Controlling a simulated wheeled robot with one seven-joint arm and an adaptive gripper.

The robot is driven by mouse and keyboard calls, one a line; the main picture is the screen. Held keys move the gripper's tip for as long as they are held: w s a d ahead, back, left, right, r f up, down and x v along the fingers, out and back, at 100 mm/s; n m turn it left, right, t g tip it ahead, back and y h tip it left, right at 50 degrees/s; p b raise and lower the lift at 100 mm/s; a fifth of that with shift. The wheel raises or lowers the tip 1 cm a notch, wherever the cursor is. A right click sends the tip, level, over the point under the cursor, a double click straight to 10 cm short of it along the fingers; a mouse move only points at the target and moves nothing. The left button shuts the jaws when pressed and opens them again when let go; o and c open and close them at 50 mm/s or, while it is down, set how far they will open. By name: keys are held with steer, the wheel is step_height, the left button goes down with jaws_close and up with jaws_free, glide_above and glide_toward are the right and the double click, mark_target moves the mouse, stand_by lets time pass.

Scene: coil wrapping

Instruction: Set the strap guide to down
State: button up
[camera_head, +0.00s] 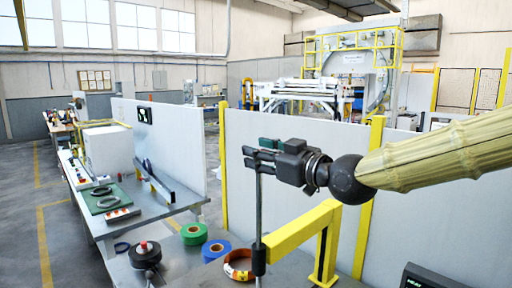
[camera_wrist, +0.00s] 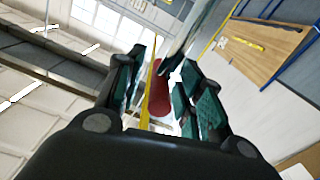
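The strap guide appears to be the upright grey rod (camera_head: 258,205) that runs through a black collar (camera_head: 259,260) at the end of a yellow bracket. My gripper (camera_head: 258,152) is at the rod's top, level and pointing left; its fingers hide the top end. In the wrist view, a red rounded piece (camera_wrist: 159,97) lies between the green-padded fingers of my gripper (camera_wrist: 162,85). The fingers stand a little apart around it. Whether they press on it cannot be told.
The yellow bracket (camera_head: 300,232) stands on the bench right of the rod. Green (camera_head: 194,233), blue (camera_head: 216,249) and orange (camera_head: 238,265) rolls lie to the left. A white partition (camera_head: 300,135) is behind. A dark display (camera_head: 430,278) sits at the lower right.

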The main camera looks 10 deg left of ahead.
steer(key=shift+x, duration=0.9)
jaws_close()
